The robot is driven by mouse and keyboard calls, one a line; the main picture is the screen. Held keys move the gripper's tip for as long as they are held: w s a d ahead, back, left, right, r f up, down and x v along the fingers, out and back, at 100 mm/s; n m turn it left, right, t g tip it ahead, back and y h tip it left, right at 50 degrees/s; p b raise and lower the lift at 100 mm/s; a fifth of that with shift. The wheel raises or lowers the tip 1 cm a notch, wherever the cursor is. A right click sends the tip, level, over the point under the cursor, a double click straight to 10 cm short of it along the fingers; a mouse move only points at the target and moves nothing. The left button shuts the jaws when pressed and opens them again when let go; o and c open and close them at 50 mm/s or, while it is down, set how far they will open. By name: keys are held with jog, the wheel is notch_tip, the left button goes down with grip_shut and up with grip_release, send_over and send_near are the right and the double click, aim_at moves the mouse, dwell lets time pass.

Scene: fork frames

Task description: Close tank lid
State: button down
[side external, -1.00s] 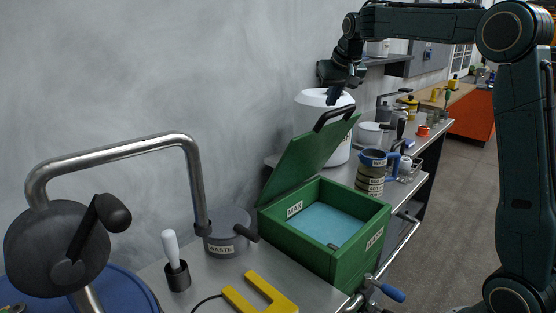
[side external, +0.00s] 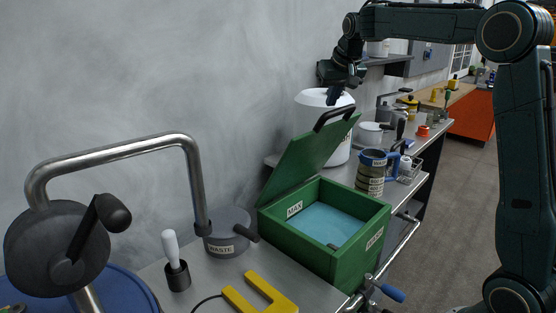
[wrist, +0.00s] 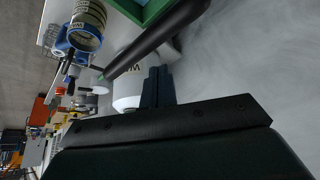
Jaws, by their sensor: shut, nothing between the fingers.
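The green tank (side external: 362,253) stands on the metal bench with its hinged lid (side external: 308,158) open, tilted up and back toward the wall. Light blue liquid (side external: 324,222) shows inside. A black handle (side external: 334,117) sits at the lid's upper edge. My gripper (side external: 335,97) is shut and empty, just above the handle in the side view; I cannot tell whether it touches. In the wrist view the shut fingers (wrist: 158,86) are beside the black handle (wrist: 150,43), with a green piece of the tank or lid (wrist: 150,8) at the top.
A white container (side external: 310,98) stands behind the lid. A labelled cylinder with a blue rim (side external: 372,160) stands right of it. The grey wall is close behind.

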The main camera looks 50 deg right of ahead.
aim_at(332, 124)
jog(key=shift+f, duration=0.1)
dwell(0.3)
jog(key=shift+f, duration=2.45)
jog(key=shift+s, duration=0.2)
jog(key=shift+s, duration=1.3)
jog(key=shift+s, duration=0.15)
